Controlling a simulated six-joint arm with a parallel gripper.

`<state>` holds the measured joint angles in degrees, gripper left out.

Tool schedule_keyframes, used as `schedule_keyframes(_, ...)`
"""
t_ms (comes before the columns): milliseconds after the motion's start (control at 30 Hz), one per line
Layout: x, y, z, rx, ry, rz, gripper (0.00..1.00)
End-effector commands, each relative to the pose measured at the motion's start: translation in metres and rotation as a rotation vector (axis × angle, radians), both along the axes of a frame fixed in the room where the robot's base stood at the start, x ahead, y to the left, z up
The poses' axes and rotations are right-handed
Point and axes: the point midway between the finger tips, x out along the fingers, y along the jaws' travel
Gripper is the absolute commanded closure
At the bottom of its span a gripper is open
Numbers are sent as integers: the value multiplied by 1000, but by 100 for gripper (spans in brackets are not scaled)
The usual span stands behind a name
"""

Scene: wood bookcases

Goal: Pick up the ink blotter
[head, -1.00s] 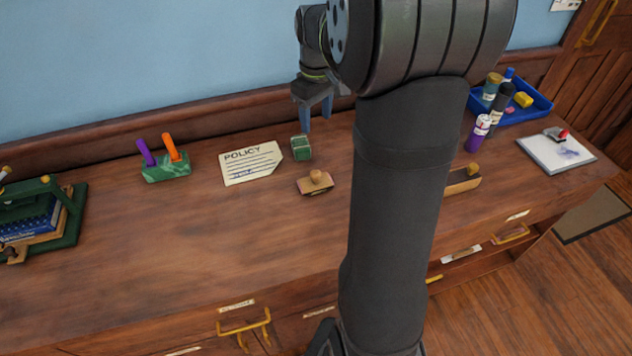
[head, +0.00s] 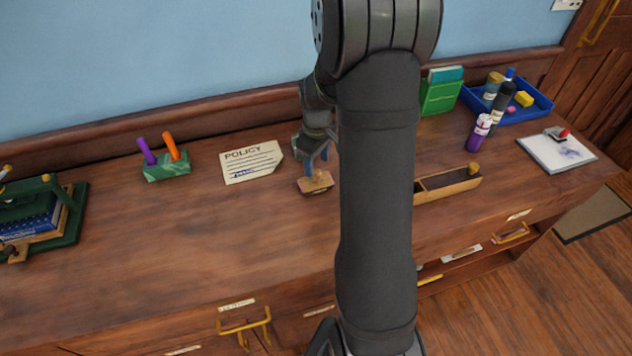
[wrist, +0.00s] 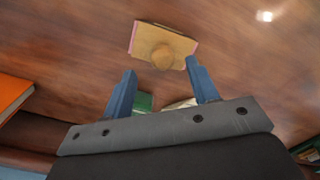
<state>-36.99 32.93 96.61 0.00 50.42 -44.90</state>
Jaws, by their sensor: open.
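Contact with the knob cannot be told.
A green block (head: 296,143) stands close behind my gripper, partly hidden. The policy card (head: 250,162) lies to the left, beside a green pen holder (head: 166,170). A wooden tray (head: 449,186) is right of my arm. An orange object (wrist: 12,92) shows at the wrist view's left. Desk left-front is clear.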

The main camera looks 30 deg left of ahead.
Motion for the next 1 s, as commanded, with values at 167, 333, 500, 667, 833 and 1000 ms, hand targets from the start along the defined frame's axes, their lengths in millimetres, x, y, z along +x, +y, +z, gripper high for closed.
schedule_keyframes(167, -4, 1, -27, -3, 3, 0, 46)
schedule_keyframes(333, -4, 1, -45, -2, 0, -1, 46)
schedule_keyframes(500, -4, 1, -48, -1, -1, -1, 46)
schedule_keyframes(667, -4, 1, -48, -1, -1, -1, 58)
schedule_keyframes(833, -4, 1, -47, -1, -1, -1, 91)
schedule_keyframes(1000, -3, 1, -47, -1, -2, -1, 98)
